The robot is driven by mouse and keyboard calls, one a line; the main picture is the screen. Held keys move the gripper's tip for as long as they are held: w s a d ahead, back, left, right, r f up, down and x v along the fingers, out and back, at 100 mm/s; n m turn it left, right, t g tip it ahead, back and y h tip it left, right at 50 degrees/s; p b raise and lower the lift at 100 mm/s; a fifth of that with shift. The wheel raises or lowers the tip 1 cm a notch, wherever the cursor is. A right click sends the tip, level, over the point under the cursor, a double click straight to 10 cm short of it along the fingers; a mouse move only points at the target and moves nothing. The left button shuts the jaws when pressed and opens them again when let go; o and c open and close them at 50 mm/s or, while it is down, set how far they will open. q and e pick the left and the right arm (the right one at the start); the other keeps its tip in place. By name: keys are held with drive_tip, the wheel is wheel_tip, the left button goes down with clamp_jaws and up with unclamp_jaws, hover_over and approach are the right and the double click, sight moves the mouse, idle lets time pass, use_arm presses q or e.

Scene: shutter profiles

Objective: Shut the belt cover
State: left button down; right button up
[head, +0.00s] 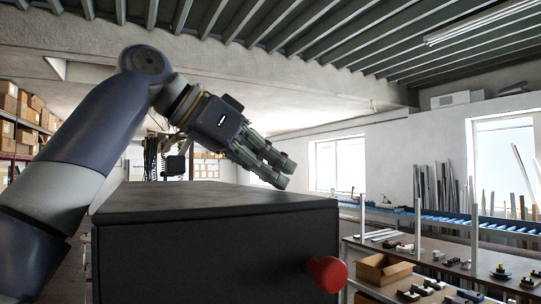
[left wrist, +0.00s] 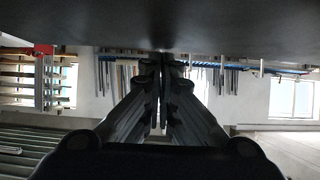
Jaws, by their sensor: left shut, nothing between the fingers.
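A large dark box-shaped cover (head: 215,235) fills the lower middle of the head view. It has a flat top, and a red round knob (head: 327,273) sticks out at its lower right. I cannot see a hinge or gap, so I cannot tell how far it stands open. My left gripper (head: 283,172) is above the top of the cover, fingers pointing right and down, shut and empty. In the left wrist view the shut fingers (left wrist: 165,60) reach toward a dark surface (left wrist: 160,22) along the top edge. I cannot tell whether they touch it. My right gripper is not in view.
A workbench (head: 510,283) with small parts, upright posts and an open cardboard box (head: 383,270) stands at the right. A blue roller conveyor (head: 430,217) runs behind it. Shelves with boxes (head: 25,115) are at the far left. The air right of my left gripper is clear.

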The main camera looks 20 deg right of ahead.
use_arm(q)
drive_tip(key=shift+f, duration=0.1)
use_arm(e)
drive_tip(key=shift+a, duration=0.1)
use_arm(q)
drive_tip(key=shift+a, duration=0.1)
drive_tip(key=v, duration=1)
drive_tip(key=shift+s+a+r, duration=0.1)
drive_tip(key=shift+a+r, duration=0.15)
drive_tip(key=shift+s+a+r, duration=0.1)
drive_tip(key=shift+a+r, duration=0.3)
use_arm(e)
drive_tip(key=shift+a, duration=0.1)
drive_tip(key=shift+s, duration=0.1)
